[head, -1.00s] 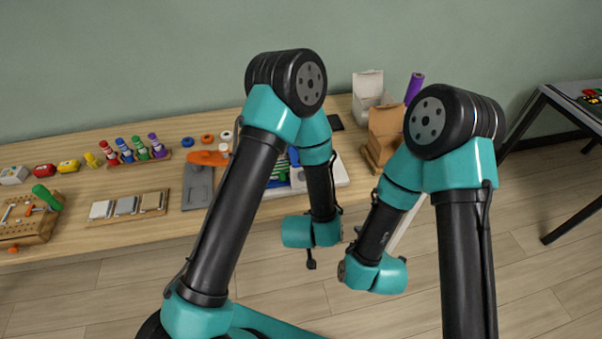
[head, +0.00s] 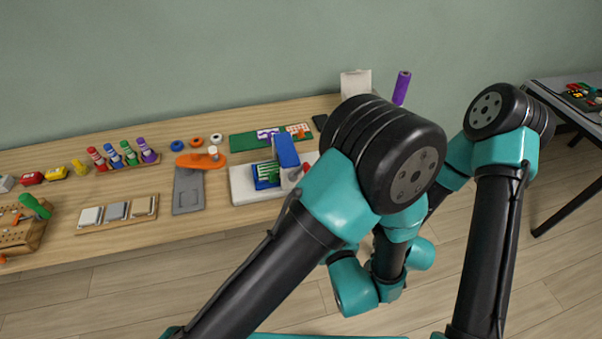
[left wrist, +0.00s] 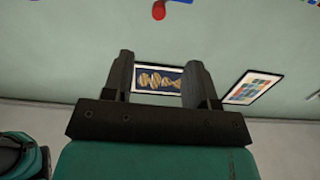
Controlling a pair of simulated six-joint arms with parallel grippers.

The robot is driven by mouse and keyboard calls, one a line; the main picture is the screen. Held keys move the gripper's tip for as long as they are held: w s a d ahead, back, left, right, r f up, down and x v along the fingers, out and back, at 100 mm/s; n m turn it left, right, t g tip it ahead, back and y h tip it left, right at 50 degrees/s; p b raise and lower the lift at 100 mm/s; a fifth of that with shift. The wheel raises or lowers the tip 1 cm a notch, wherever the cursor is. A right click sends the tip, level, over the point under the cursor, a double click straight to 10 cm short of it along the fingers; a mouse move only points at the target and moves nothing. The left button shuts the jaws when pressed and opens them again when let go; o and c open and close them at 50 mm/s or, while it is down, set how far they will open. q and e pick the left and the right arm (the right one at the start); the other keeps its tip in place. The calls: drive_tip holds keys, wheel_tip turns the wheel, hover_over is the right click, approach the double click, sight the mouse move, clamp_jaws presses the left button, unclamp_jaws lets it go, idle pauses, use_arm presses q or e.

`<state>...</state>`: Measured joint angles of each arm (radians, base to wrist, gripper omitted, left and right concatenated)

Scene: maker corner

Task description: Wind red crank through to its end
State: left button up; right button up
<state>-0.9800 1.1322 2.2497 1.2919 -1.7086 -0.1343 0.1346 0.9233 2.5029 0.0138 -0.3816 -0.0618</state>
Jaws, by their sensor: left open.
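I cannot make out a red crank for certain in the head view; my left arm covers part of the table's right side. In the left wrist view a small red rounded piece (left wrist: 159,11) shows at the top edge, too little of it to tell what it is. My left gripper (left wrist: 160,76) is open and empty in that view, its two dark fingers apart with only the wall and a picture behind. The red piece is beyond the fingertips, apart from them. Neither gripper's fingers show in the head view; my right gripper is hidden.
On the wooden table stand a white-based device with a blue arm (head: 286,150), a grey plate (head: 188,191), an orange piece (head: 201,160), a row of coloured bottles (head: 131,157), a tile tray (head: 117,214) and a green board (head: 245,142). A purple roll (head: 402,88) stands at the back right.

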use_arm(q)
drive_tip(key=shift+s+d+r, duration=0.25)
drive_tip(key=shift+s+r, duration=0.05)
drive_tip(key=shift+s, duration=0.1)
drive_tip(key=shift+w, duration=0.1)
drive_tip(key=x, duration=1.7)
drive_tip(key=shift+w+a+r, duration=0.15)
drive_tip(key=shift+r, duration=0.1)
drive_tip(key=shift+c, duration=0.5)
clamp_jaws()
